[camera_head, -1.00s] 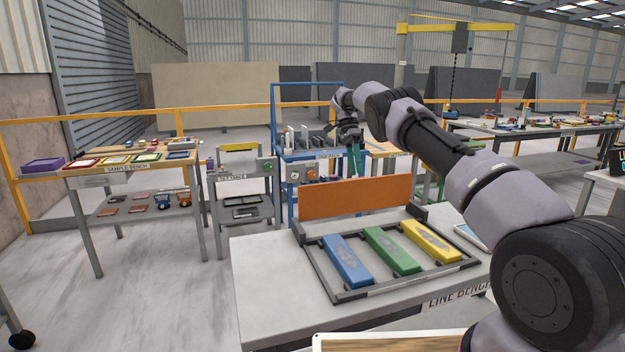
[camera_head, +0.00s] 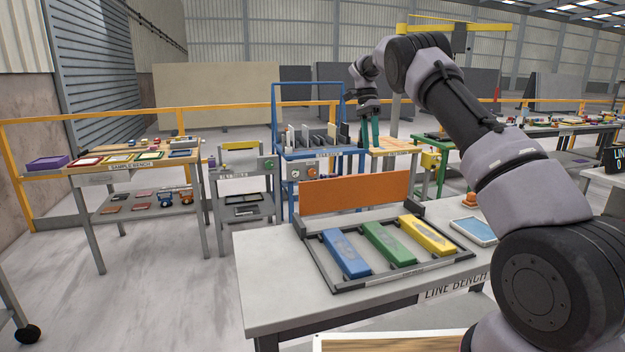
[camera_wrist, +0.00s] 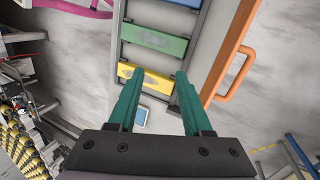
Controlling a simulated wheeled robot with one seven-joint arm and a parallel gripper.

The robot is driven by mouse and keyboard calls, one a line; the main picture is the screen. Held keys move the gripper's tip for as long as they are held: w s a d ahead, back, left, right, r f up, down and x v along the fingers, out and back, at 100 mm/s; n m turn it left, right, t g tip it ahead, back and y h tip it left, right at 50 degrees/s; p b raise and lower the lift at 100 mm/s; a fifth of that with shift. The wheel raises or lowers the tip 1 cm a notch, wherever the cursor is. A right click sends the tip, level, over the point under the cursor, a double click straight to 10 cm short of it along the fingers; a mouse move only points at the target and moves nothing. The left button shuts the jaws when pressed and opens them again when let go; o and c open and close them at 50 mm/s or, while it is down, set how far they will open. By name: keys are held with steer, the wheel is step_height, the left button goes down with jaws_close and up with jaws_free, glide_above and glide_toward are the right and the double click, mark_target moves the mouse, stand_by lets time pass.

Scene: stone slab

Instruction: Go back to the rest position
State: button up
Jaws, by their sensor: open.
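My gripper (camera_head: 370,133) hangs in the air above and behind the line bench, with its two green fingers pointing down. In the wrist view my gripper (camera_wrist: 158,82) shows its fingers apart with nothing between them. Below it on the bench is a dark frame (camera_head: 327,275) holding a blue block (camera_head: 346,256), a green block (camera_head: 389,245) and a yellow block (camera_head: 428,235). The green block (camera_wrist: 153,40) and the yellow block (camera_wrist: 150,77) also show in the wrist view, apart from the fingers.
An orange panel (camera_head: 355,192) stands upright along the back of the frame. A light blue tray (camera_head: 474,230) lies at the right of the line bench (camera_head: 270,285). The sample bench (camera_head: 110,166) stands at the left. A blue rack (camera_head: 309,152) stands behind. The bench's left part is clear.

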steer(key=s+d+r+n+t+y, duration=0.1)
steer(key=s+d+r+n+t, duration=0.15)
steer(key=s+r, duration=0.65)
steer(key=s+d+r+n+t+y, duration=0.15)
steer(key=s+d+r, duration=0.25)
steer(key=s+r, duration=0.6)
steer(key=s+f+n+t, duration=0.2)
steer(key=s+t, duration=0.1)
steer(key=s, duration=0.9)
steer(key=s+f+n+t, duration=0.2)
steer(key=s+f+t, duration=0.1)
steer(key=s, duration=0.9)
steer(key=shift+a+n+t, duration=0.25)
steer(key=shift+n+t, duration=0.15)
steer(key=shift+t, duration=0.1)
